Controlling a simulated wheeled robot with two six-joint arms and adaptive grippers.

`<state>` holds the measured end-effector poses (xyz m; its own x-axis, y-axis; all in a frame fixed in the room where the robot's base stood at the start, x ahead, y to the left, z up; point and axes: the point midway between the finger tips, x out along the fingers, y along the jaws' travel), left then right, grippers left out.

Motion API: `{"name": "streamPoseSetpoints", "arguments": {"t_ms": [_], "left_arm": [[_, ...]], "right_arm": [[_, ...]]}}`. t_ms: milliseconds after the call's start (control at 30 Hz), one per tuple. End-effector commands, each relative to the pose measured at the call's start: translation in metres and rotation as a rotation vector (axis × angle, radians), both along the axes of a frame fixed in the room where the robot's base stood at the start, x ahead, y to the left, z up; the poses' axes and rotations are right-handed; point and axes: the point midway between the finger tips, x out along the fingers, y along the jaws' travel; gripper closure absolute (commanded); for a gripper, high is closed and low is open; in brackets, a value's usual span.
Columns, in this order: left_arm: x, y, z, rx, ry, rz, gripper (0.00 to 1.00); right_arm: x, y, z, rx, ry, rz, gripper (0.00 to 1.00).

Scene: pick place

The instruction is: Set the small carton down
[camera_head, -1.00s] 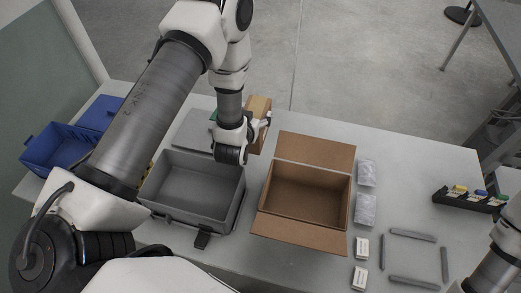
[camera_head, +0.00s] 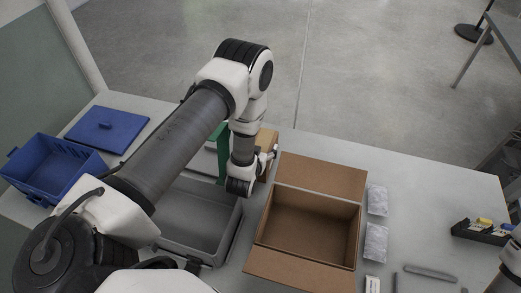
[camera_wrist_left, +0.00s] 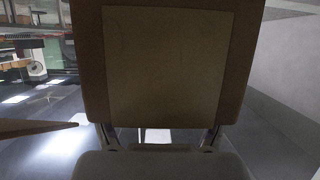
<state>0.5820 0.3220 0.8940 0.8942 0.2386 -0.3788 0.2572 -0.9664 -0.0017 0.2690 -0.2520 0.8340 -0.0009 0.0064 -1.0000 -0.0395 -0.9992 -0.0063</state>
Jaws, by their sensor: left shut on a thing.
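The small carton (camera_head: 270,136) is a brown box behind the large open carton's left rear corner in the head view. My left gripper (camera_head: 264,160) is shut on it. In the left wrist view the carton (camera_wrist_left: 165,65) fills the upper middle, with a paler panel on its face and a finger of my left gripper (camera_wrist_left: 160,137) at each lower side. Its underside is hidden in the head view, so I cannot tell whether it touches the table. My right gripper is out of view; only part of my right arm shows at the lower right.
A large open carton (camera_head: 262,228) stands close to the right. A grey crate (camera_head: 228,240) is in front, partly behind my arm. A green thing (camera_head: 223,155) stands beside my wrist. Wrapped packs (camera_head: 376,200) lie right of the large carton. A blue crate (camera_head: 60,165) stands far left.

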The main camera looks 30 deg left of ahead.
Motion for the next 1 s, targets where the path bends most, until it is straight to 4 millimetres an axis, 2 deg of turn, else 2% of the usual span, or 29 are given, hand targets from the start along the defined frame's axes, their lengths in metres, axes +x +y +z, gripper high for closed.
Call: {"name": "streamPoseSetpoints", "arguments": {"t_ms": [100, 167, 500, 533, 567, 867, 1000], "left_arm": [[0.000, 0.000, -0.019, 0.000, 0.000, 0.000, 0.79], [0.000, 0.000, -0.025, 0.000, -0.001, 0.000, 0.79], [0.000, 0.000, -0.031, 0.001, -0.002, 0.000, 0.79], [0.000, 0.000, -0.031, 0.000, 0.000, 0.000, 0.16], [0.000, 0.000, -0.030, 0.000, 0.000, 0.000, 0.13], [0.000, 0.000, -0.029, 0.000, 0.000, 0.000, 0.13], [-0.008, -0.002, -0.021, 0.000, 0.002, 0.000, 0.13]], "right_arm": [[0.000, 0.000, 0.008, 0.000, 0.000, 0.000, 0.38], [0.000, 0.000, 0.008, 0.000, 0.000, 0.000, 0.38], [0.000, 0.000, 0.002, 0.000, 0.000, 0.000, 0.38], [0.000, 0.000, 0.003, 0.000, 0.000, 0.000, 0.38], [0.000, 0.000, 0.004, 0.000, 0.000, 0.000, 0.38], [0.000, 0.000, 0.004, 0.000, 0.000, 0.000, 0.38], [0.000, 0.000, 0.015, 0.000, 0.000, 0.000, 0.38]]}}
